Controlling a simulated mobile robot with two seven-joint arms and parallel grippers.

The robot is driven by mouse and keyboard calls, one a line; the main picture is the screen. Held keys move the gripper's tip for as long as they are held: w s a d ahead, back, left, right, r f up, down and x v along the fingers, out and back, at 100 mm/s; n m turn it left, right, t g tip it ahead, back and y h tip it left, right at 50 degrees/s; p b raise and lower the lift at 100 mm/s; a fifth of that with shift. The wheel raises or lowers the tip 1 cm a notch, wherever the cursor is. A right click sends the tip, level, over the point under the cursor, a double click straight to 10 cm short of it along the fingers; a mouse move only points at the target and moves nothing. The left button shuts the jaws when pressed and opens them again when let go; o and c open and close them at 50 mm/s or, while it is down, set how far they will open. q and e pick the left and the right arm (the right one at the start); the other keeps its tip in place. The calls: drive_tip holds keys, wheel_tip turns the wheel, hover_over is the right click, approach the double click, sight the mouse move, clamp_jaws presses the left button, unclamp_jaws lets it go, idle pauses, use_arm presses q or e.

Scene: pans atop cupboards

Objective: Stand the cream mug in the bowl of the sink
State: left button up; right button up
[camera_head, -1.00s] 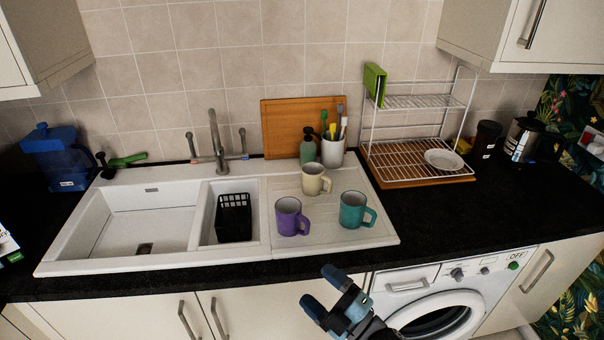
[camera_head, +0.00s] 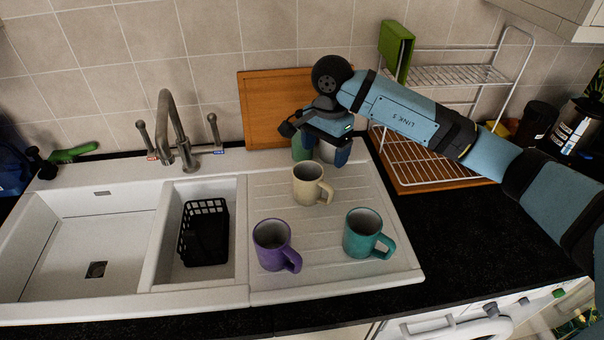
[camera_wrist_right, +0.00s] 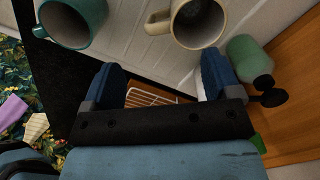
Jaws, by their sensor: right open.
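The cream mug (camera_head: 307,184) stands upright on the ribbed drainer, its handle to the right. It also shows at the top of the right wrist view (camera_wrist_right: 193,24). The white sink bowl (camera_head: 72,244) is at the left and empty, with a dark drain. My right gripper (camera_head: 326,158) is just behind the cream mug, pointing down. In the right wrist view its blue fingers (camera_wrist_right: 158,84) are spread wide with nothing between them. It partly hides the green soap bottle (camera_wrist_right: 247,60) and the utensil pot. My left gripper is not in view.
A purple mug (camera_head: 272,246) and a teal mug (camera_head: 366,235) stand in front of the cream mug. A black basket (camera_head: 204,232) sits in the small middle basin. The tap (camera_head: 180,135) rises behind the basins. A wire rack (camera_head: 448,76) stands at the right.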

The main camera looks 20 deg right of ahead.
sight(326, 185)
drive_tip(key=shift+h, duration=0.3)
drive_tip(key=f, duration=0.2)
drive_tip(key=f+p, duration=0.1)
drive_tip(key=f, duration=0.2)
drive_tip(key=d+f, duration=0.1)
drive_tip(key=f, duration=0.1)
drive_tip(key=shift+w+f, duration=0.15)
drive_tip(key=shift+f, duration=0.1)
drive_tip(key=f+p, duration=0.1)
drive_tip(key=f, duration=0.1)
drive_tip(key=s+f+p, duration=0.1)
drive_tip(key=f, duration=0.1)
drive_tip(key=shift+a, duration=0.2)
drive_tip(key=shift+w+f, duration=0.1)
drive_tip(key=shift+f, duration=0.55)
drive_tip(key=c, duration=1.2)
drive_tip(key=shift+r, duration=0.1)
